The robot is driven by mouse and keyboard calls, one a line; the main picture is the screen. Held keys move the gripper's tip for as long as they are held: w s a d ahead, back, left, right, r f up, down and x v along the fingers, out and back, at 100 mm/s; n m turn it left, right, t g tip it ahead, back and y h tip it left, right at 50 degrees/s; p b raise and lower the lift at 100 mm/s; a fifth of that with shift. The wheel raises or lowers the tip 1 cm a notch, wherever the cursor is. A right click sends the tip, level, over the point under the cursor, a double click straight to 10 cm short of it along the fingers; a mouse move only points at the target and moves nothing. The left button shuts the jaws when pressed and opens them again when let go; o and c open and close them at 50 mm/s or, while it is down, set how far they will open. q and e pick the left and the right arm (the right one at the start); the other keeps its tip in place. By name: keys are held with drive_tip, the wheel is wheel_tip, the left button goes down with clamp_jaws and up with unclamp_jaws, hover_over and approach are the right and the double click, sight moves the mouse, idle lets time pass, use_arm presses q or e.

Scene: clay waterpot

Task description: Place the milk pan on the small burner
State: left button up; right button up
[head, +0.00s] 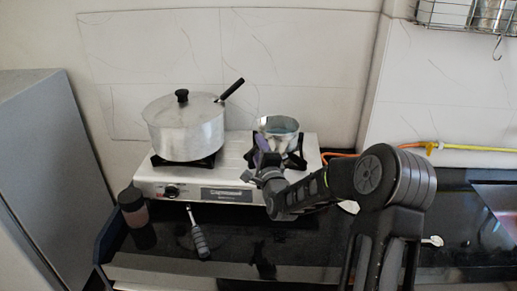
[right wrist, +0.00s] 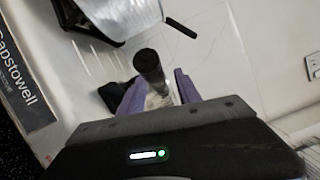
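The milk pan (head: 279,126), a small silvery pan, is over the right burner (head: 292,159) of the white stove. I cannot tell for sure whether its base rests on the black grate. My left gripper is not in view.
A large lidded pot (head: 186,128) stands on the left burner, its black handle pointing up right. An orange hose (head: 340,155) runs right. A grey cabinet stands left.

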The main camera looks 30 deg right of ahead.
drive_tip(key=shift+r, duration=0.1)
drive_tip(key=shift+r+p, duration=0.15)
drive_tip(key=shift+p, duration=0.2)
drive_tip(key=b+v, duration=0.3)
drive_tip(key=v, duration=0.9)
